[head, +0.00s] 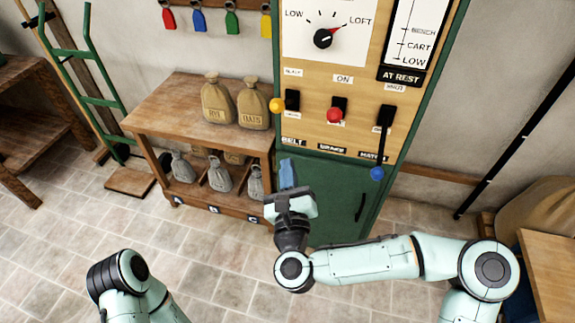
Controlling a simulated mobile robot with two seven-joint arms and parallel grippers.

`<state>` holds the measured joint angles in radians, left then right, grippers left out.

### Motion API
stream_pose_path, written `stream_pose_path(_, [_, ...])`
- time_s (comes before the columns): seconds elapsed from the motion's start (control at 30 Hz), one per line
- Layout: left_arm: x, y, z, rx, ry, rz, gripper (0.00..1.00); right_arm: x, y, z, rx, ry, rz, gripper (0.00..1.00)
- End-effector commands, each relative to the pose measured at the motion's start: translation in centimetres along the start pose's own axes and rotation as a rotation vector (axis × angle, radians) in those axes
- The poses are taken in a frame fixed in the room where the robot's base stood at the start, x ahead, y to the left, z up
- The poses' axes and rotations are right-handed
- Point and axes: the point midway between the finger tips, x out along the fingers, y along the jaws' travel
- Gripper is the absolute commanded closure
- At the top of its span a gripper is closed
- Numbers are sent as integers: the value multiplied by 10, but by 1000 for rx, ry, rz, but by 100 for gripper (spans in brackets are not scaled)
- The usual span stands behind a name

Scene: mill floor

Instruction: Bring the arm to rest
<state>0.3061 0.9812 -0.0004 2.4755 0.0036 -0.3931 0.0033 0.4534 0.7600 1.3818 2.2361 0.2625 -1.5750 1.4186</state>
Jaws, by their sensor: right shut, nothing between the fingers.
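A green cabinet carries a wooden control panel (312,132). Its black dial (323,39) has a red pointer aimed up and right toward LOFT. Below are three levers: the yellow-knobbed belt lever (277,105) sticks out left, the red-knobbed brake lever (334,115) sits by its slot under ON, and the blue-knobbed lever (376,173) hangs down at right. An AT REST plate (402,76) is under a scale (417,32) marked BENCH, CART and LOW. My right gripper (287,171) is shut and empty in front of the cabinet, below the belt lever. My left gripper is out of view.
A wooden bench (163,107) left of the cabinet holds two tan sacks (234,104), with grey sacks (220,175) on its lower shelf. A green hand truck (92,85) leans at left. A wooden table (550,265) stands at right. Tiled floor between is clear.

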Motion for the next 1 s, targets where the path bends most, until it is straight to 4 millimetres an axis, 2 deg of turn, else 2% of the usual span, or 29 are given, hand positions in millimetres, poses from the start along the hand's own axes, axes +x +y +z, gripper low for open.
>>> stream_pose_path(0.4, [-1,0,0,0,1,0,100,0,2,-2,-10,2,7,100])
stream_pose_path(0.47, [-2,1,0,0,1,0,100,1,8,-9,-49,10,30,100])
stream_pose_path(0.53, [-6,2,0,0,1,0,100,1,22,-27,-140,28,89,100])
stream_pose_path(0.57, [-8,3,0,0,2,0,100,0,31,-38,-196,39,127,100])
stream_pose_path(0.67, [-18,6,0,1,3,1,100,-10,66,-90,-437,74,302,100])
stream_pose_path(0.7, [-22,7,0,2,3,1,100,-18,80,-116,-542,86,389,100])
stream_pose_path(0.77, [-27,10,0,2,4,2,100,-36,98,-154,-695,94,526,100])
stream_pose_path(0.8, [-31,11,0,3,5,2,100,-50,108,-180,-790,95,621,100])
stream_pose_path(0.87, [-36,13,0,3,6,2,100,-75,119,-217,-921,90,766,100])
stream_pose_path(0.9, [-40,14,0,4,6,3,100,-95,124,-241,-1000,82,867,100])
stream_pose_path(0.97, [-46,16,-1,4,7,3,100,-126,128,-274,-1108,60,1021,100])
stream_pose_path(1.0, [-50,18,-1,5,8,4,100,-150,128,-294,-1171,40,1127,100])
